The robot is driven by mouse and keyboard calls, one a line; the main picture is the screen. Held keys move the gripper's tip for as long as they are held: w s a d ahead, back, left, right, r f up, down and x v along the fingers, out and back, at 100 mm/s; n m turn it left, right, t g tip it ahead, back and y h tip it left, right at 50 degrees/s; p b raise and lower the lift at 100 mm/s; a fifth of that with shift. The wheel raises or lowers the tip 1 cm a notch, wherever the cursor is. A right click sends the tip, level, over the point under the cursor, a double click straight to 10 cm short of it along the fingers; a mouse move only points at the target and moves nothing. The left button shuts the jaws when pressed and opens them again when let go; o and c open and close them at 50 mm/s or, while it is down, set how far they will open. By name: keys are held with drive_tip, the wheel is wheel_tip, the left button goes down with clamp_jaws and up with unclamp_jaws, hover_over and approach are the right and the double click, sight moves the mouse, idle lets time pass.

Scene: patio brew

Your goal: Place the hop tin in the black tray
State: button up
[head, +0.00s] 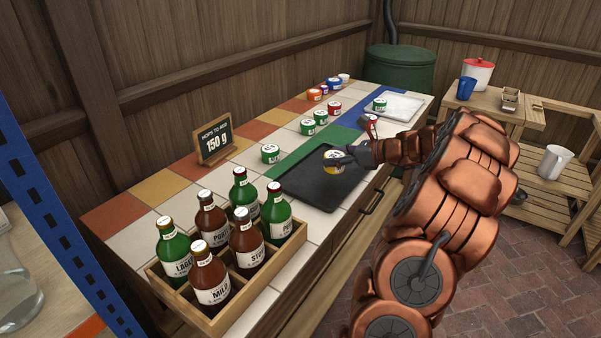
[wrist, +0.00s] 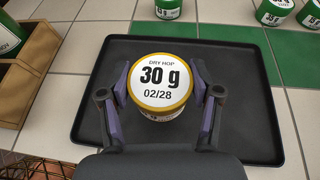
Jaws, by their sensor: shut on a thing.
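The hop tin (wrist: 160,82) has a white lid with a yellow rim that reads "DRY HOP 30 g 02/28". My gripper (wrist: 161,88) is shut on it, one finger on each side. The tin is over the middle of the black tray (wrist: 235,125); whether it touches the tray floor I cannot tell. In the head view the tin (head: 333,157) shows at my gripper (head: 340,160), above the black tray (head: 310,190) on the tiled counter. The tray holds nothing else that I can see.
A wooden crate (head: 295,240) of several bottles stands at the tray's near left. Green-banded tins (head: 270,153) stand behind the tray. A sign (head: 214,141) reads "150 g". A white tray (head: 400,106) lies at the counter's far end. A side table with a blue cup (head: 465,88) stands right.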

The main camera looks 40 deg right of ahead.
drive_tip(key=w+a, duration=0.1)
drive_tip(key=a, duration=0.2)
drive_tip(key=w+a, duration=0.2)
drive_tip(key=a, duration=0.1)
drive_tip(key=w+a+f, duration=0.1)
drive_tip(key=w+a, duration=0.1)
drive_tip(key=a, duration=0.1)
drive_tip(key=shift+w+b, duration=0.25)
drive_tip(key=shift+b, duration=0.15)
drive_tip(key=shift+w+a+f, duration=0.1)
drive_tip(key=shift+w+a, duration=0.15)
drive_tip(key=shift+a, duration=0.3)
drive_tip(key=shift+d+f+b, duration=0.2)
drive_tip(key=shift+f+b, duration=0.15)
drive_tip(key=shift+f, duration=1.35)
drive_tip(key=shift+f, duration=0.1)
drive_tip(key=o, duration=1.1)
drive_tip(key=shift+s+d+r, duration=0.1)
drive_tip(key=shift+s+r, duration=0.05)
drive_tip(key=shift+r, duration=0.05)
drive_tip(key=p+v, duration=0.1)
drive_tip(key=v, duration=1)
drive_tip(key=shift+s+d+r, duration=0.1)
drive_tip(key=shift+s+r, duration=0.1)
drive_tip(key=shift+s, duration=0.05)
